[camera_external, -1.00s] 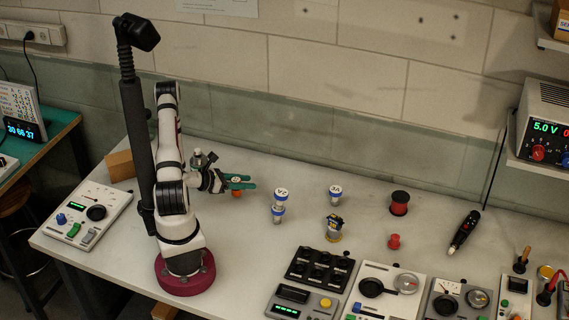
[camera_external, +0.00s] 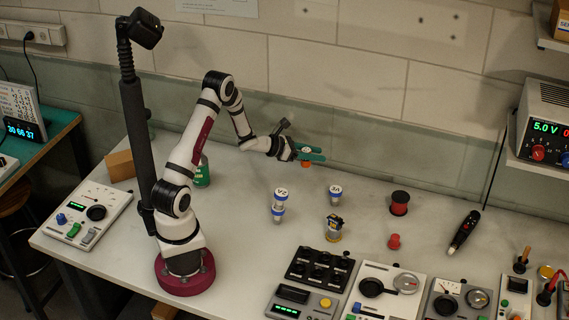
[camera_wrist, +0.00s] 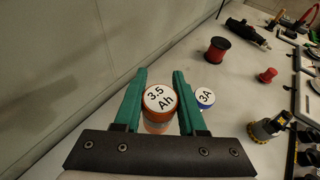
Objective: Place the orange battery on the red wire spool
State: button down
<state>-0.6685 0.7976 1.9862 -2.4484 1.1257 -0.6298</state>
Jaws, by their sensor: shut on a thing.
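My gripper (camera_external: 312,154) is shut on the orange battery (camera_external: 306,164) and holds it above the bench. In the wrist view the battery (camera_wrist: 161,106) sits between the green fingers, its white top reading "3.5 Ah". The red wire spool (camera_external: 399,203), with black flanges, stands upright on the bench to the right of my gripper. The spool (camera_wrist: 217,50) also shows in the wrist view, ahead and to the right. Its upper end is bare. A smaller all-red spool-like piece (camera_external: 394,242) stands in front of it.
A yellow-based part (camera_external: 334,228) is nearby. A black pen-like tool (camera_external: 464,232) lies to the right of the spool. Panels line the front edge. The wall is close behind.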

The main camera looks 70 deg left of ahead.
jog(key=w+d+r+m+h, duration=0.15)
jog(key=w+d, duration=0.35)
jog(key=d, duration=0.5)
jog(key=w+d+r, duration=0.3)
jog(key=w+d, duration=0.3)
jog(key=d, duration=0.5)
jog(key=w+d+r+m+h, duration=0.1)
jog(key=w+d+r, duration=0.3)
jog(key=d, duration=0.6)
send_over(400, 203)
jog(key=w, duration=0.4)
jog(key=shift+g, duration=0.4)
jog(key=f, duration=0.8)
jog(key=shift+a, duration=0.35)
jog(key=shift+w+a+f, duration=0.15)
jog(key=shift+a, duration=0.1)
jog(key=shift+f, duration=2)
jog(key=shift+c, duration=2.4)
grip_release()
jog(key=shift+f, duration=0.1)
